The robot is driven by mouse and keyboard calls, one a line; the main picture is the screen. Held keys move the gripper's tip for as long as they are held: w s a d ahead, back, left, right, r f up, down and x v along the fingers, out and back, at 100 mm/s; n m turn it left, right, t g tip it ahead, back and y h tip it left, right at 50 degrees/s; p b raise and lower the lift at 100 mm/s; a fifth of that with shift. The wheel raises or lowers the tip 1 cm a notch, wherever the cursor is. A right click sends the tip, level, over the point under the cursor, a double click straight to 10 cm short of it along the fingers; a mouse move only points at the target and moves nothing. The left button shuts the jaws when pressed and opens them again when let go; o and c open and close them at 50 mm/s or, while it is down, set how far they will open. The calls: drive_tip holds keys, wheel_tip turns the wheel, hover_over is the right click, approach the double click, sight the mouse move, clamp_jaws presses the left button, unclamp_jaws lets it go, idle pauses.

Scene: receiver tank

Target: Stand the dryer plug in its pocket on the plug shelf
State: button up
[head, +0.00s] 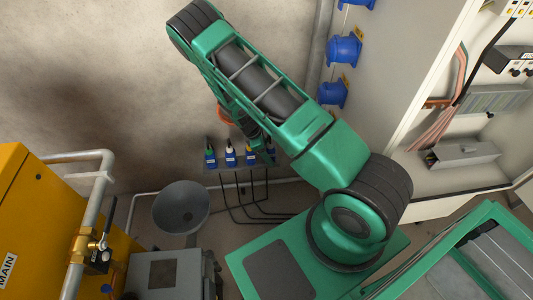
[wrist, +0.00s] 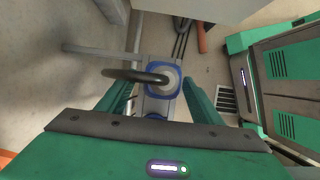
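A row of blue plugs stands on a small wall shelf (head: 226,168) in the head view, with cables hanging below. The plugs include one with a green top (head: 210,155) and one with a pale top (head: 231,157). My gripper (head: 266,148) is at the right end of this row, partly hidden by my arm. In the wrist view, a blue-edged plug with a grey round middle (wrist: 162,80) lies between the fingers of my gripper (wrist: 158,84). The fingers stand apart, with a gap showing at the left. I cannot tell which plug is the dryer's.
A grey funnel (head: 181,207) and a grey box (head: 170,274) stand below left of the shelf. A yellow cabinet (head: 35,220) with a pipe and brass valve (head: 84,243) is at left. Blue fittings (head: 344,50) line the wall above. An open electrical cabinet (head: 465,150) is at right.

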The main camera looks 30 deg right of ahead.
idle(0.3)
drive_tip(key=v, duration=1)
drive_tip(key=shift+a+r, duration=0.15)
drive_tip(key=shift+r, duration=0.15)
drive_tip(key=shift+r, duration=0.15)
